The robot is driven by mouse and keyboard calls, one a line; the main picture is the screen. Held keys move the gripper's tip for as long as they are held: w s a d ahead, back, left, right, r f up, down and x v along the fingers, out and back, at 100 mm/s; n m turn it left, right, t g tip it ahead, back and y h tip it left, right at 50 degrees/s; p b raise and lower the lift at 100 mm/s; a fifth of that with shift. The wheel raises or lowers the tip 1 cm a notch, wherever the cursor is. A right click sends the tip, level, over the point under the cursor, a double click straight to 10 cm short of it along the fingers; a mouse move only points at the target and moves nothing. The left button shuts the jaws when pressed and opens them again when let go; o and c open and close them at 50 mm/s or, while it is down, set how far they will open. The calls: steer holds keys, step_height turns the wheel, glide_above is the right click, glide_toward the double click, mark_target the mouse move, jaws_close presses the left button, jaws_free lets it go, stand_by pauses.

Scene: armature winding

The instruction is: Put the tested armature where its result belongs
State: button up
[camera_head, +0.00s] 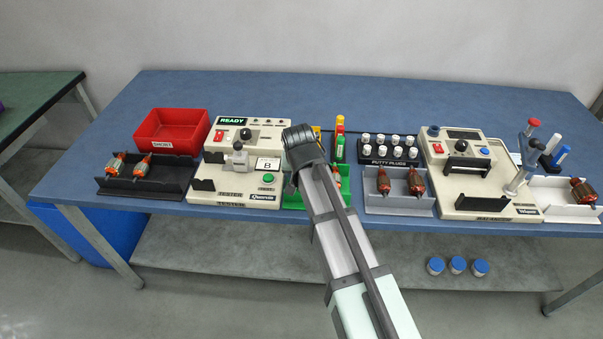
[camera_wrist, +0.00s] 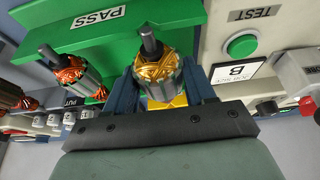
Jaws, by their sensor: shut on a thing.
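My gripper (camera_wrist: 166,84) is shut on an armature (camera_wrist: 158,70) with a grey core, copper-gold windings and a shaft toward the camera. It is close to the green tray (camera_wrist: 170,17) marked PASS; whether they touch is unclear. In the head view my arm hides most of the gripper and part of the green tray (camera_head: 345,186). The tester (camera_head: 233,196) stands left of that tray, with READY on its display (camera_head: 232,121) and a card "B" (camera_head: 268,164). A red bin (camera_head: 172,118) marked SHORT stands at the back left.
A black tray (camera_head: 180,190) at the left holds two armatures. A grey tray (camera_head: 398,206) right of the green one holds two more. Putty plugs (camera_head: 388,152) stand behind it. The balancer (camera_head: 470,205) and a white tray with an armature (camera_head: 583,193) are at the right.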

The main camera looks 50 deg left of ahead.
steer(key=shift+f, duration=0.5)
stand_by(0.8)
steer(key=o, duration=1.5)
steer(key=shift+o, duration=0.2)
steer(key=v, duration=1.4)
